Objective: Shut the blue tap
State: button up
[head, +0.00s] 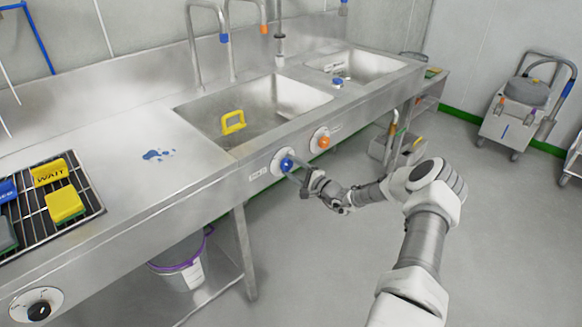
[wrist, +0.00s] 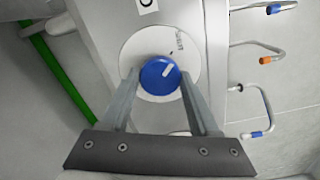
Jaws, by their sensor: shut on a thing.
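The blue tap is a round blue knob (head: 286,164) on a white dial plate on the sink's front panel. It also shows in the wrist view (wrist: 160,75), with a white pointer mark towards the upper right. My gripper (head: 291,168) reaches the knob from the front right. In the wrist view, the two fingers of my gripper (wrist: 158,80) lie on either side of the knob, shut on it. Small print on the plate is too small to read.
An orange knob (head: 323,142) sits to the right on the same panel. A white bucket (head: 190,276) stands below. The floor at right is open, with a trolley (head: 515,118) at the back.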

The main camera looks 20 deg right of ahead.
jog(key=shift+n, duration=0.3)
jog(key=o, duration=1.4)
jog(key=p+v, duration=0.1)
jog(key=v, duration=1.6)
jog(key=shift+s+p, duration=0.2)
jog(key=shift+p, duration=0.2)
